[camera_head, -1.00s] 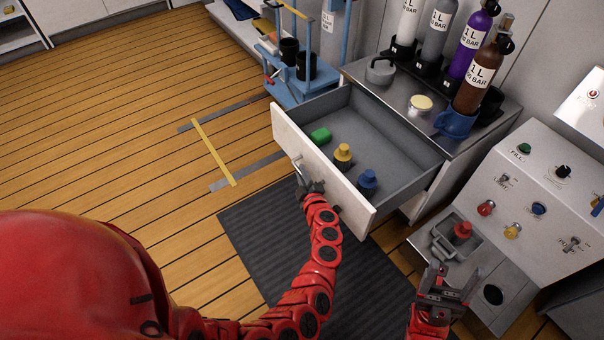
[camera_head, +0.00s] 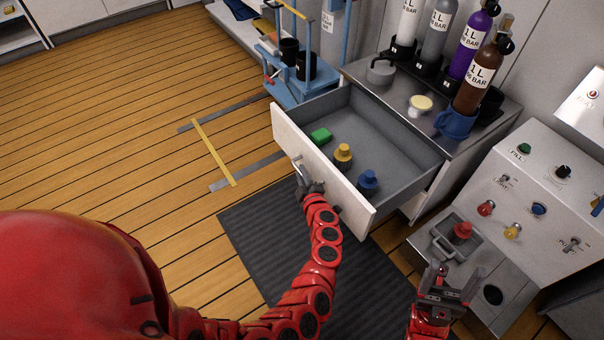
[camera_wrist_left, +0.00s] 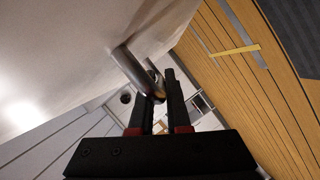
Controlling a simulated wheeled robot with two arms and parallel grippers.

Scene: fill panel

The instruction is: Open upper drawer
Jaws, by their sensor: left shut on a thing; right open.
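The upper drawer (camera_head: 398,136) stands pulled out from its cabinet in the head view, with its white front (camera_head: 318,166) towards me. Inside lie a green item (camera_head: 320,135), a yellow-capped one (camera_head: 343,154) and a blue-capped one (camera_head: 368,180). My left gripper (camera_head: 306,184) is at the drawer's front, shut on the metal handle. In the left wrist view the handle (camera_wrist_left: 134,68) runs between the fingers of my left gripper (camera_wrist_left: 160,92). My right gripper (camera_head: 450,284) is open and empty at the lower right, apart from the drawer.
Several labelled bottles (camera_head: 474,72) stand on the cabinet top (camera_head: 392,92). A control panel (camera_head: 545,195) and a grey tray with a red-capped item (camera_head: 462,231) are at the right. A blue rack (camera_head: 290,90) stands behind the drawer. A dark mat (camera_head: 265,250) covers the floor in front.

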